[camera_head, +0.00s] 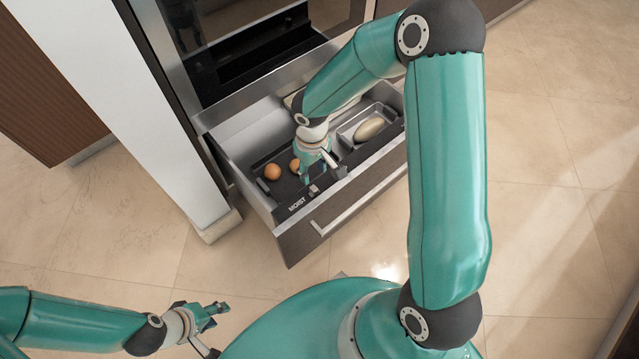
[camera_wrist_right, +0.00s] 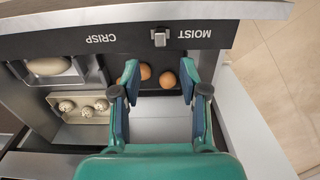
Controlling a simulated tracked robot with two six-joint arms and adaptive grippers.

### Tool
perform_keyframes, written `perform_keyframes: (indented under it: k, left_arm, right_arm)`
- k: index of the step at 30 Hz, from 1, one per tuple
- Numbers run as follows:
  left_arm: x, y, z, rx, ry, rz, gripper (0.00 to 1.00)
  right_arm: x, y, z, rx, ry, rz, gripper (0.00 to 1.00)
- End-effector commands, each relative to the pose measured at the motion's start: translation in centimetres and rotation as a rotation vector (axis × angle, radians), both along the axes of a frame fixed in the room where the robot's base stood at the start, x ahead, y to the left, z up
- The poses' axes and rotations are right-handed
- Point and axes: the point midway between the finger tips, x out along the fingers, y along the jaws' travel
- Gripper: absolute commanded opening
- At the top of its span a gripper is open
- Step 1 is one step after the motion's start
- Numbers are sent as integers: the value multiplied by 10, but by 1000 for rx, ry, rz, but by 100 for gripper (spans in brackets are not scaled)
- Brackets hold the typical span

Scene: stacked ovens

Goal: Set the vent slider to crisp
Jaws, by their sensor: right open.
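The vent slider is a small grey knob (camera_wrist_right: 159,38) on the dark front strip of the open drawer. In the right wrist view it stands between the printed words CRISP and MOIST, nearer MOIST. The knob also shows in the head view (camera_head: 313,188), close to the word MOIST. My right gripper (camera_wrist_right: 158,78) is open and empty, its fingers apart over the drawer, short of the knob and not touching it. My left gripper (camera_head: 213,313) is low at the left, away from the drawer; its jaw gap is unclear.
The drawer (camera_head: 288,249) is pulled out under an oven. Two brown eggs (camera_wrist_right: 168,80) lie below my right fingers. A tray holds a pale oval item (camera_wrist_right: 48,66); another tray holds speckled balls (camera_wrist_right: 66,105). A white panel (camera_head: 130,110) stands left of the drawer. The floor in front is clear.

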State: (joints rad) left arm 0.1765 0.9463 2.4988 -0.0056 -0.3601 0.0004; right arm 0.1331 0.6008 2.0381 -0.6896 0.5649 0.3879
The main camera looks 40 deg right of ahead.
Motion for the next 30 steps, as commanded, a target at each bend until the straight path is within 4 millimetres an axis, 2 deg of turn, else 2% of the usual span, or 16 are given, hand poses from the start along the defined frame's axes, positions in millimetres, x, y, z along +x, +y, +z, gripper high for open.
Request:
perform_keyframes:
  k: [1, 6, 12, 17, 26, 30]
  left_arm:
    - [0, 0, -6, 0, 0, 0, 40]
    - [0, 0, -15, 0, 0, 0, 40]
    - [0, 0, -22, 0, 0, 0, 40]
    - [0, 0, -24, 0, 0, 0, 40]
    - [0, 0, -23, 0, 0, 0, 40]
    - [0, 0, -23, 0, 0, 0, 40]
  right_arm:
    - [-1, 0, -16, 1, 4, 1, 44]
    - [-1, 0, -51, 1, 3, 1, 44]
    - [0, 0, -77, 1, 0, 0, 44]
    - [0, 0, -86, 0, 0, 0, 44]
    - [0, -1, -86, 1, -1, -2, 44]
    - [-1, -1, -86, 1, -1, -2, 20]
